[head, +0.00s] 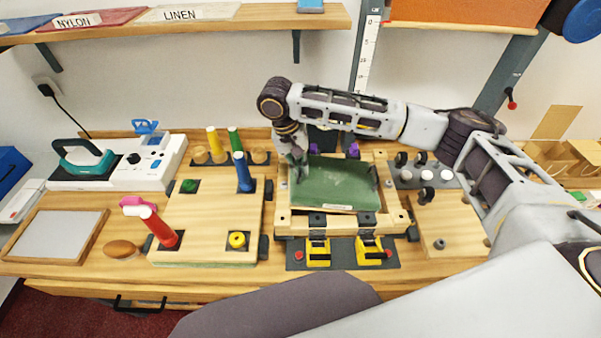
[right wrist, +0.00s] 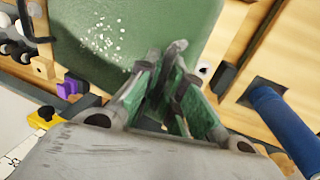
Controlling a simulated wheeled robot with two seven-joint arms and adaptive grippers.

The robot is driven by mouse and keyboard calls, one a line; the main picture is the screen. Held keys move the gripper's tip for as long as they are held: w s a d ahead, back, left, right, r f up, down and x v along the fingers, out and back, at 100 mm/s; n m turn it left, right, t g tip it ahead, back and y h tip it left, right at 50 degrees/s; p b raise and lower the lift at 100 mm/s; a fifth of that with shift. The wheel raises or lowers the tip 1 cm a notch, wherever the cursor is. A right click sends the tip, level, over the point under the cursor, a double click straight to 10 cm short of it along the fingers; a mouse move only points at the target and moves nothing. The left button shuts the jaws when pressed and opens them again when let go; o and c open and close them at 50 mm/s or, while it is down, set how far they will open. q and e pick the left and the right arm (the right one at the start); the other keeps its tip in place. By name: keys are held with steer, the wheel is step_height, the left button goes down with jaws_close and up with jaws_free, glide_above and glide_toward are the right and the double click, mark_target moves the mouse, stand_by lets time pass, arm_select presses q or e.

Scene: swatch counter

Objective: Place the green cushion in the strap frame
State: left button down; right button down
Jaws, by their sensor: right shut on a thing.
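The green cushion (head: 340,185) is a flat green slab with a pale label on its front edge. It lies over the opening of the wooden strap frame (head: 292,222), within its rails in the head view. Whether it rests flat on the bottom I cannot tell. My right gripper (head: 298,160) is shut on the cushion near its back left corner. In the right wrist view the fingers (right wrist: 172,68) close at the cushion (right wrist: 120,25), hiding part of its edge. Yellow buckles (head: 318,250) with black straps are at the frame's front; purple clips (head: 353,150) are at the back. My left gripper is not in view.
Left of the frame is a wooden board (head: 207,215) with red, blue and other coloured pegs. A white machine (head: 125,165) with a teal iron stands further left. A peg board (head: 445,225) with black knobs is on the right. A shelf (head: 250,17) runs above.

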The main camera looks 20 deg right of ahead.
steer(key=shift+a+x, duration=0.25)
steer(key=shift+x, duration=1.05)
steer(key=shift+s+f, duration=0.3)
steer(key=shift+f, duration=0.45)
steer(key=c, duration=1.9)
jaws_free()
steer(key=shift+c, duration=0.2)
steer(key=o, duration=0.4)
steer(key=shift+w+f, duration=0.15)
steer(key=shift+w, duration=0.1)
steer(key=shift+w+d, duration=0.15)
steer(key=shift+r, duration=0.2)
